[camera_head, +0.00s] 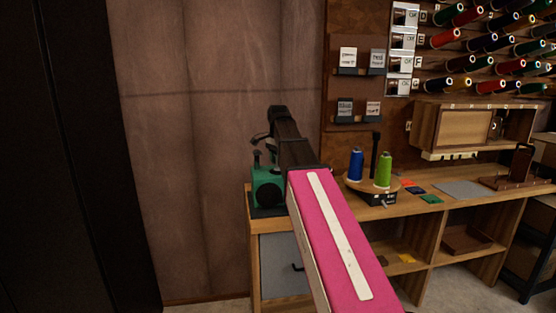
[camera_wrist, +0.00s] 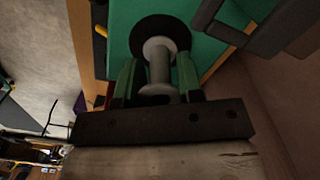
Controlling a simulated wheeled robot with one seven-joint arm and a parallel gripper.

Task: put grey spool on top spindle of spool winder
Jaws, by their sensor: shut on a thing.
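The grey spool (camera_wrist: 160,64) is between the two green fingers of my gripper (camera_wrist: 159,78) in the wrist view, and the fingers are shut on it. Its far flange is in front of a round black disc (camera_wrist: 147,27) on the green spool winder (camera_wrist: 121,17); I cannot tell whether they touch. In the head view the green winder (camera_head: 263,177) stands at the left end of the bench, with a black round part on its front. My arm covers its right side. The fingers, the spool and the top spindle cannot be made out there.
A round wooden stand (camera_head: 367,187) holds a blue spool (camera_head: 356,166) and a green spool (camera_head: 384,169) right of my arm. The wooden bench (camera_head: 455,211) carries coloured cards and a grey mat (camera_head: 462,189). A wall rack of thread spools and a wooden box (camera_head: 465,129) are at upper right.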

